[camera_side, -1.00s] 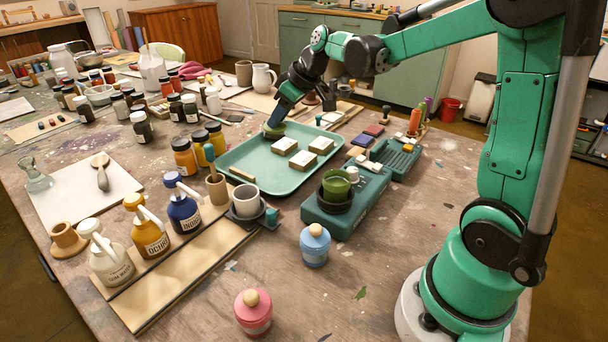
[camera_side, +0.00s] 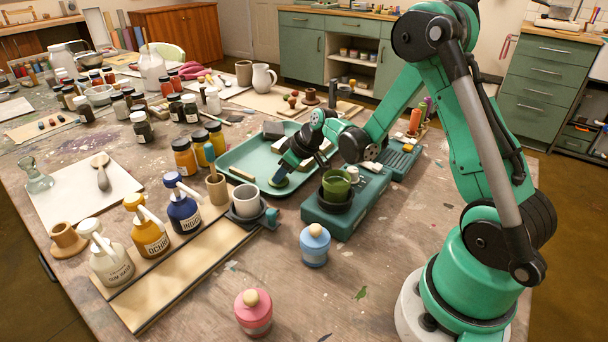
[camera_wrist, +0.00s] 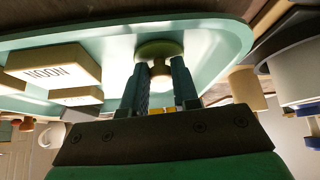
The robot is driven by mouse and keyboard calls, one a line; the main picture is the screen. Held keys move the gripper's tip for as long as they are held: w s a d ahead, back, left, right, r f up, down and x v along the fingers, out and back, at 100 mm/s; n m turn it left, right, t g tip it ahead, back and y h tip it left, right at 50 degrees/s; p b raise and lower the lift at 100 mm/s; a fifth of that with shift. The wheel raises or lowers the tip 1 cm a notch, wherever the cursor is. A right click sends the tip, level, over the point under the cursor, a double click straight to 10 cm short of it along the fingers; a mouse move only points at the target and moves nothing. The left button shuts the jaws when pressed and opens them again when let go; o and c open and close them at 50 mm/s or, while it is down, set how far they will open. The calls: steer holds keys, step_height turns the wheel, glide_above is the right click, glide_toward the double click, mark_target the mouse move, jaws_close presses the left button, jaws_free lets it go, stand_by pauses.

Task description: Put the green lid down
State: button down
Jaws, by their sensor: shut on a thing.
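My gripper (camera_side: 282,172) is low over the front right part of the teal tray (camera_side: 236,160). Its fingers are shut on the brown knob of the green lid (camera_side: 278,182). In the wrist view the round green lid (camera_wrist: 160,47) shows beyond the fingertips, with the tray (camera_wrist: 112,38) behind it. I cannot tell whether the lid touches the tray floor. An open green pot (camera_side: 336,188) stands in a black dish on a teal box to the right of the tray.
A wooden block marked NOON (camera_wrist: 52,66) lies in the tray beside the lid. A grey-white cup (camera_side: 246,200) stands just outside the tray's front edge. A blue jar (camera_side: 314,244) and a pink jar (camera_side: 253,312) stand nearer, with bare table around them.

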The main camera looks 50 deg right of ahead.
steer(key=shift+f, duration=0.15)
steer(key=c, duration=0.7)
jaws_free()
steer(key=shift+o, duration=0.2)
steer(key=v, duration=1.2)
steer(key=s+a+r+m, duration=0.1)
steer(key=s+a, duration=0.2)
steer(key=a, duration=0.3)
steer(key=s+a+r+m+h, duration=0.1)
steer(key=s+a+r, duration=0.1)
steer(key=a, duration=0.4)
steer(key=shift+s+a+t, duration=0.4)
steer(key=shift+s, duration=0.45)
